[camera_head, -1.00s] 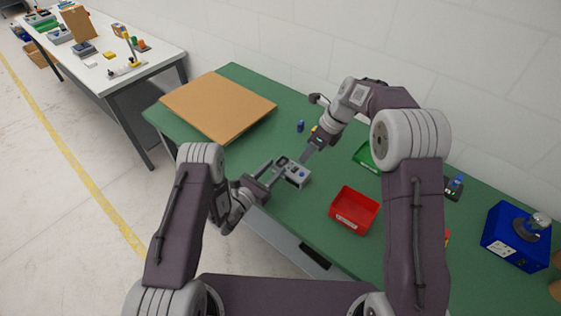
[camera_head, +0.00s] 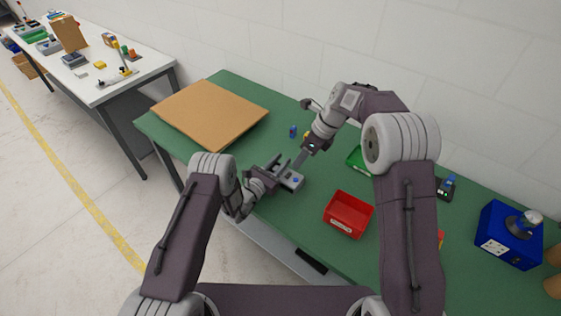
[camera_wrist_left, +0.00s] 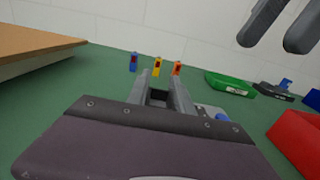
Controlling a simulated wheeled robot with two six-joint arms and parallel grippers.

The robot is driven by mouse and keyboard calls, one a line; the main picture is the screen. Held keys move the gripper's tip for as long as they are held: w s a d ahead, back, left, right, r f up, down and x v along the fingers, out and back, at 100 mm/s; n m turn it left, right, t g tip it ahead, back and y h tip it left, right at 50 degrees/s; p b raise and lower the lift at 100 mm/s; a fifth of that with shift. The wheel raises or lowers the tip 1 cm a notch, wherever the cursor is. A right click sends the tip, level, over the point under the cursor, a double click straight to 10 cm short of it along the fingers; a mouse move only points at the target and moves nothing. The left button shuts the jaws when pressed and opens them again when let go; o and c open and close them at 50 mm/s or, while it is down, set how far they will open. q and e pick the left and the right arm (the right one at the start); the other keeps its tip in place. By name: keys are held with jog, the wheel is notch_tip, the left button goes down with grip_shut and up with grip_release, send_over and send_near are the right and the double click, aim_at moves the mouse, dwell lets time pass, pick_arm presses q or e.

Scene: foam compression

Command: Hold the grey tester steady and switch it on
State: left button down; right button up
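The grey tester (camera_head: 292,181) lies on the green bench, with a blue button near its right end. It also shows in the left wrist view (camera_wrist_left: 208,111), partly hidden behind my left gripper. My left gripper (camera_head: 285,158) is at the tester's left part, its fingers spread. In the left wrist view its fingers (camera_wrist_left: 159,76) stand apart with a grey part with a dark recess between them; I cannot tell if they touch it. My right gripper (camera_head: 298,163) points down close above the tester. Its fingers (camera_wrist_left: 270,42) show apart and empty at upper right.
A red bin (camera_head: 348,214) stands right of the tester. A green tray (camera_head: 357,160) lies behind. Blue, yellow and orange small parts (camera_wrist_left: 157,66) stand beyond my left gripper. A brown board (camera_head: 208,113) covers the left end.

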jog(key=c, duration=0.5)
jog(key=shift+n, duration=0.6)
grip_shut()
jog(key=r+n, duration=0.2)
jog(key=n, duration=0.9)
jog(key=r+n+h, duration=0.1)
jog(key=r+n, duration=0.1)
jog(key=n, duration=0.9)
jog(key=a+r+n, duration=0.1)
jog(key=r+n, duration=0.1)
jog(key=n, duration=0.9)
jog(key=shift+s+n+t, duration=0.2)
jog(key=shift+n+t, duration=0.1)
